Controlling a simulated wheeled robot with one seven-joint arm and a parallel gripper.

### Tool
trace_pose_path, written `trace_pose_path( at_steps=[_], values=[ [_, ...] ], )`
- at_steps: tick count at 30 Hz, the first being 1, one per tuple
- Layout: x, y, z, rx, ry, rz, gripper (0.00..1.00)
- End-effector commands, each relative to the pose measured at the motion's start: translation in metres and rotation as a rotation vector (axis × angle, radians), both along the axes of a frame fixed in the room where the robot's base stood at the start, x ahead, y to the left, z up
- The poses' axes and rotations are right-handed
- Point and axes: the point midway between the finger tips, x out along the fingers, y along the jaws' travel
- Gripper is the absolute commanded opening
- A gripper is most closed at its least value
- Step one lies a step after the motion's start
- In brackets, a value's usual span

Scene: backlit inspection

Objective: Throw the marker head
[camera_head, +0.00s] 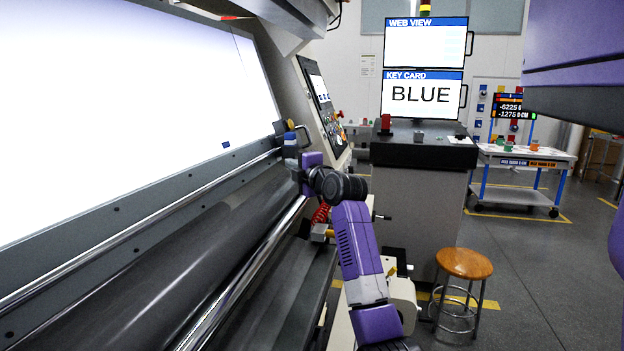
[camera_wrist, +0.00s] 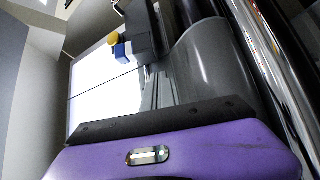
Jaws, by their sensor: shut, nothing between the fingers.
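The marker head (camera_head: 289,138), a small dark unit with blue and yellow parts, sits at the right end of the rail below the bright panel. It also shows in the wrist view as a blue block (camera_wrist: 122,53) and a round yellow knob (camera_wrist: 113,39) on a dark mount. My gripper (camera_head: 296,168) is shut and empty, close by and just below the marker head in the head view. Whether it touches is unclear. In the wrist view the purple hand fills the bottom and the fingertips cannot be made out.
The lit inspection panel (camera_head: 120,110) and a chrome roller (camera_head: 245,277) lie left of my arm. A button panel (camera_head: 328,108) stands behind. A console screen (camera_head: 421,94) reads BLUE. A wooden stool (camera_head: 464,264) and cart (camera_head: 525,157) stand right; floor there is open.

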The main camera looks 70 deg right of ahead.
Motion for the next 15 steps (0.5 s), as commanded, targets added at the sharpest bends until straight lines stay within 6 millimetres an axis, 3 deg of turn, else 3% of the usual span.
trace_pose_path(
  at_steps=[15],
  values=[
    [-0.068,0.047,-0.002,0.002,-0.001,-0.003,0.00]
  ],
)
